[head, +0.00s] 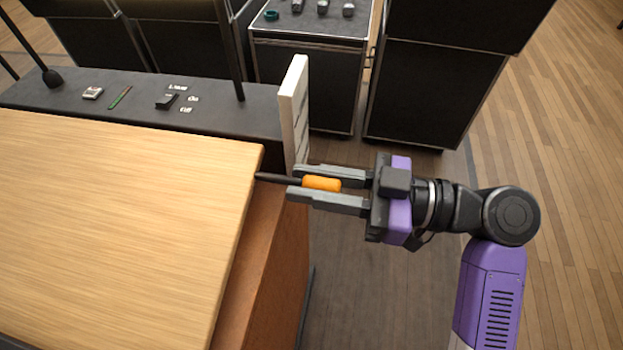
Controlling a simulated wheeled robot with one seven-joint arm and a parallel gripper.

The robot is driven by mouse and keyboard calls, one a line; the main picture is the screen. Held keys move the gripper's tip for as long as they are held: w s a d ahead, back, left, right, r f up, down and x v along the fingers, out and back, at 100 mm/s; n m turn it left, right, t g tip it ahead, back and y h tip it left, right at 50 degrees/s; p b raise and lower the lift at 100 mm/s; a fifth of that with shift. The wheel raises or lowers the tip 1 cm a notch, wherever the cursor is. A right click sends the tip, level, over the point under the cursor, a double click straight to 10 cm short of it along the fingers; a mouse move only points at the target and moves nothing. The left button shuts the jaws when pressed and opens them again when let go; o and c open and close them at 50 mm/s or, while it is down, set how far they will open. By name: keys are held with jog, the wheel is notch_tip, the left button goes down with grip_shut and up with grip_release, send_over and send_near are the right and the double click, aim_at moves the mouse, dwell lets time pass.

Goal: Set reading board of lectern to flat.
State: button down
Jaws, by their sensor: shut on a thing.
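The lectern's reading board (120,215) is a pale wooden panel filling the lower left of the head view. Its exact angle is hard to tell from above. A dark rod runs from the board's right side, near its far corner, to an orange grip (321,184). My gripper (294,183) comes in from the right with its two grey fingers on either side of the orange grip, shut on it. The rod sticks out past the fingertips toward the board. The brown lectern body (262,265) shows below the board's right edge.
A white upright panel (295,110) stands just beyond my fingertips. A dark ledge behind the board carries a labelled switch (167,101) and thin dark posts. Black cases (435,90) stand behind. Open wooden floor (560,190) lies at right.

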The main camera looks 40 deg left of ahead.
notch_tip(320, 180, down, 6)
jog(key=m+b, duration=0.2)
jog(key=b, duration=0.1)
jog(key=shift+w+a+m, duration=0.15)
jog(key=shift+w+m, duration=0.1)
jog(key=shift+m, duration=0.05)
jog(key=c, duration=1.5)
grip_release()
jog(key=shift+f, duration=0.1)
jog(key=shift+r, duration=0.2)
